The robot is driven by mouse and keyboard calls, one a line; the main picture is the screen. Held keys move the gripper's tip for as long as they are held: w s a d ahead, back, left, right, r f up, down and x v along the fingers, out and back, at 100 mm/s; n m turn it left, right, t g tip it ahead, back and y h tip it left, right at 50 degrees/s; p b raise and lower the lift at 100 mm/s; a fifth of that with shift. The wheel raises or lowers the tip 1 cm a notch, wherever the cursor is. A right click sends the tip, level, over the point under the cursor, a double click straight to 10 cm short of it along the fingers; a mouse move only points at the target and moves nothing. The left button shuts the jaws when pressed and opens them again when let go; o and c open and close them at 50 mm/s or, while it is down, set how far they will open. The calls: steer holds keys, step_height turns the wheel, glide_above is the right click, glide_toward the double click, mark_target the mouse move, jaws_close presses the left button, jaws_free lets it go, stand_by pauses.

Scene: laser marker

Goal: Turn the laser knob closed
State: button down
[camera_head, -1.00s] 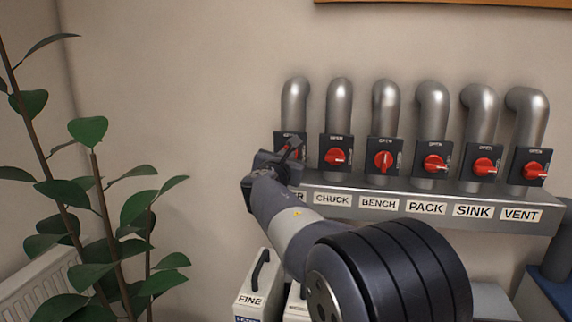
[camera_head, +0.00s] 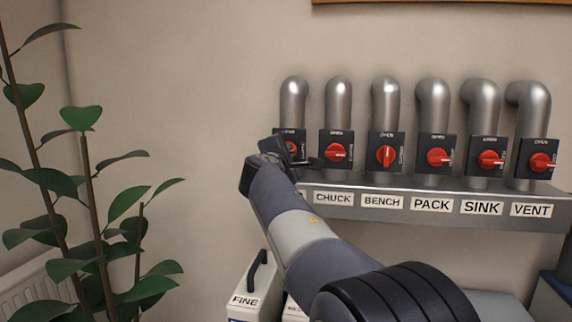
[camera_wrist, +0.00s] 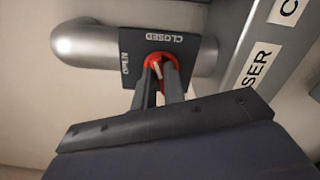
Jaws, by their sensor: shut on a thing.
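The laser knob (camera_wrist: 158,62) is red, on a dark plate (camera_wrist: 128,48) marked OPEN on one edge and CLOSED on another. A pale line on the knob runs roughly toward the CLOSED side. My gripper (camera_wrist: 161,72) is shut on the knob, one finger on each side, hiding part of it. In the head view the laser knob (camera_head: 291,148) is the leftmost of the row, mostly covered by my gripper (camera_head: 287,153). The label ending in SER (camera_wrist: 258,66) is on the rail by the plate in the wrist view.
More red knobs stand in a row to the right: chuck (camera_head: 335,152), bench (camera_head: 386,156), pack (camera_head: 438,157) and others. The bench knob points up to OPEN; the others lie sideways. The metal rail (camera_head: 325,212) runs below. A leafy plant (camera_head: 85,200) stands at left.

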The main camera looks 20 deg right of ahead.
steer(key=shift+f+m+b, duration=0.2)
steer(key=shift+m+b, duration=1.25)
steer(key=shift+m, duration=0.75)
steer(key=c, duration=1.5)
jaws_free()
steer(key=shift+s+r, duration=0.1)
steer(key=v, duration=1)
steer(key=shift+s+a+b, duration=0.25)
steer(key=shift+a+b, duration=0.05)
steer(key=shift+b, duration=0.1)
steer(key=shift+d, duration=0.1)
